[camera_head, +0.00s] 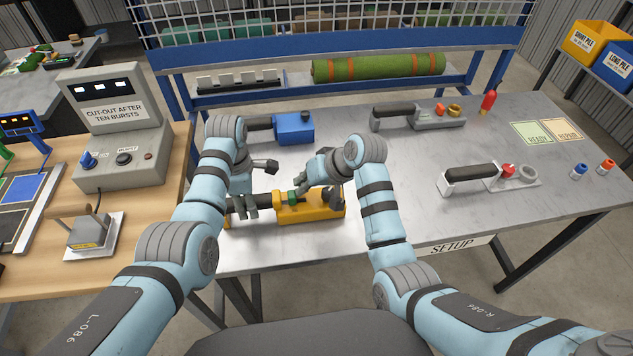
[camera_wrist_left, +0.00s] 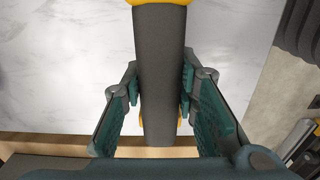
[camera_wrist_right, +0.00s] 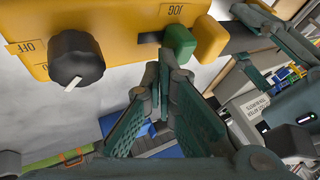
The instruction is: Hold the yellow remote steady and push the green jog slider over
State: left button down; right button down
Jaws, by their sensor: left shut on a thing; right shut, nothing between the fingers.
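The yellow remote (camera_head: 318,213) lies near the front edge of the metal table, with a dark handle at its left. My left gripper (camera_head: 243,212) is shut around that dark handle (camera_wrist_left: 160,70), with a finger on each side in the left wrist view. The green jog slider (camera_wrist_right: 180,42) stands in a dark slot below the JOG label, close to a yellow block at its right; bare slot shows to its left. My right gripper (camera_wrist_right: 165,72) is shut and empty, its tips just below the slider in the right wrist view. I cannot tell whether they touch it.
A black knob (camera_wrist_right: 76,58) marked OFF is on the remote. A blue handled tool (camera_head: 293,127) lies behind it, and grey handled tools (camera_head: 425,116) lie further right. A cut-out box (camera_head: 118,125) stands on the wooden bench at left.

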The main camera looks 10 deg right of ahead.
pick_arm(q)
jog(key=shift+s+d+f, duration=0.1)
jog(key=shift+f, duration=0.05)
pick_arm(e)
jog(key=v, duration=1)
jog(key=shift+s, duration=0.1)
pick_arm(q)
jog(key=c, duration=1.6)
grip_release()
jog(key=shift+c, duration=0.2)
jog(key=o, duration=0.5)
jog(key=shift+c, duration=0.2)
